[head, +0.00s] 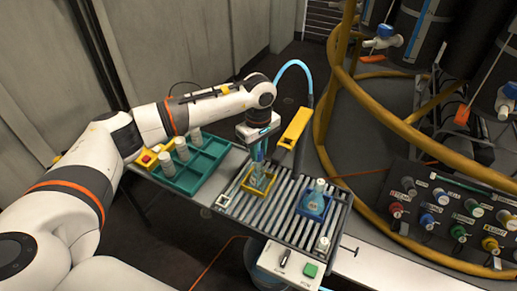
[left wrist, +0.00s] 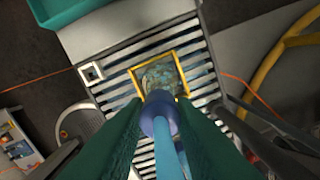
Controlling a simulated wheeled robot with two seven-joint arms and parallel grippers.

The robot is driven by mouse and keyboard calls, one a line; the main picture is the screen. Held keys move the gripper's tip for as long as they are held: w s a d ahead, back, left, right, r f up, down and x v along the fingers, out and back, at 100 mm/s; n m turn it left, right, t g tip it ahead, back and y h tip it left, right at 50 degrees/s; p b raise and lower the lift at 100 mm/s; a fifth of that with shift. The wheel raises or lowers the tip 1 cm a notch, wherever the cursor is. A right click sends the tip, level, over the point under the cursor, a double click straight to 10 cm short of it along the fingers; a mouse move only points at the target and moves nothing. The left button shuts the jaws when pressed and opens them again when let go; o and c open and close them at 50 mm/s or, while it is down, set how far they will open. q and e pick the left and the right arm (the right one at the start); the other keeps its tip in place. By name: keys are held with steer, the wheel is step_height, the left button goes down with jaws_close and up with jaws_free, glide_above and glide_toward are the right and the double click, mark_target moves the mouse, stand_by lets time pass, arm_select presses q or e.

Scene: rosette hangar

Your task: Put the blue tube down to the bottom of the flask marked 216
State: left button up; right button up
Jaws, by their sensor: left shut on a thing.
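My left gripper (head: 258,152) points down over the clear flask (head: 261,179) in the yellow square frame. It is shut on the blue tube (left wrist: 170,152), which shows between the green fingers in the left wrist view. A violet-blue rounded part (left wrist: 158,108) sits around or just below the tube there, in line with the flask (left wrist: 161,74). I cannot tell how deep the tube's lower end is, or whether it is inside the neck. A second flask (head: 318,187) stands in a blue frame to the right. No number is readable on either flask. My right gripper is not in view.
The flasks stand on a slatted rack (head: 285,215). A green tray (head: 190,172) with several pale cylinders lies to its left. A yellow block (head: 295,127) and a blue hose arc (head: 297,66) are behind the gripper. A control panel (head: 448,215) and yellow rails are at right.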

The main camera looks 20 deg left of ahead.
arm_select(q)
steer(key=o, duration=1)
steer(key=shift+c, duration=0.2)
steer(key=shift+o, duration=0.3)
steer(key=o, duration=0.5)
steer(key=shift+r, duration=0.1)
steer(key=shift+r+p, duration=1.65)
steer(key=shift+r, duration=1.3)
